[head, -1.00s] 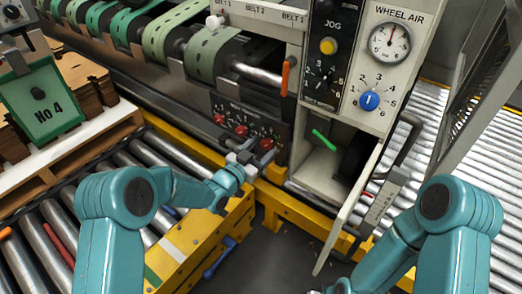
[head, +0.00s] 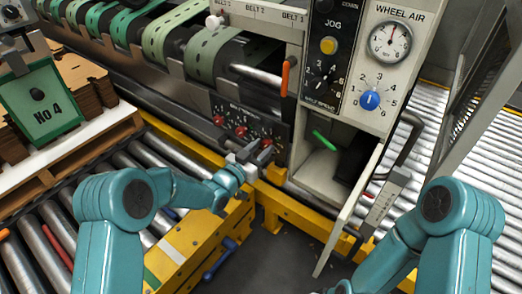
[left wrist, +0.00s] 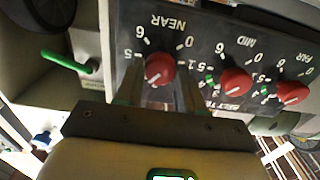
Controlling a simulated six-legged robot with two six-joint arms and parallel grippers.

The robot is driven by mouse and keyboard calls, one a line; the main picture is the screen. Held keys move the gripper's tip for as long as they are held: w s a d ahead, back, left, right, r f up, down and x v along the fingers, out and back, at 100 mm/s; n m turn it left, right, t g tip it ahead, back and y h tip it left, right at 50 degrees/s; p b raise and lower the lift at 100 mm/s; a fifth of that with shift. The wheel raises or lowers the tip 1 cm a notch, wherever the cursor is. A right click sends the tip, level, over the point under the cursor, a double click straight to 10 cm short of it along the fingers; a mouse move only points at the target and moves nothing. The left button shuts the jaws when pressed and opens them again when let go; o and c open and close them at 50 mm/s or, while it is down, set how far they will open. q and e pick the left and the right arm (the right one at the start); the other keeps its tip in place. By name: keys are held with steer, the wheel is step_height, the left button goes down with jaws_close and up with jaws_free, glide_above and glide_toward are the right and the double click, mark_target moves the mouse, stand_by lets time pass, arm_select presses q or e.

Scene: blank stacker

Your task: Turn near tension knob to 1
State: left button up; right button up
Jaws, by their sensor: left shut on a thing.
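The near tension knob (left wrist: 160,68) is red with a white pointer line, on a dark panel marked NEAR, MID and FAR, seen upside down in the left wrist view. Its pointer slants to the lower left in that view. My left gripper (left wrist: 158,92) is shut on this knob, one finger at each side. In the head view, my left gripper (head: 252,155) reaches the right end of the row of red knobs, at the near knob (head: 266,143). My right arm shows at the lower right, but its gripper is out of view.
The mid knob (left wrist: 236,81) and far knob (left wrist: 293,92) sit close beside the near one. A green lever (head: 324,140) sticks out of the open cabinet to the right. An orange handle (head: 285,76) stands above. Yellow rails (head: 285,205) run below.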

arm_select(q)
steer(key=n, duration=0.2)
steer(key=shift+f+n+b, duration=0.1)
steer(key=shift+n+b, duration=0.3)
steer(key=n, duration=0.2)
steer(key=shift+n+b, duration=0.3)
steer(key=n, duration=0.2)
steer(key=shift+n, duration=0.4)
steer(key=n, duration=0.3)
steer(key=shift+n, duration=0.3)
steer(key=n, duration=0.6)
steer(key=shift+p, duration=0.3)
steer(key=n, duration=0.3)
steer(key=shift+n+p, duration=0.35)
steer(key=shift+n, duration=0.05)
steer(key=shift+n+p, duration=0.3)
steer(key=shift+n, duration=1.5)
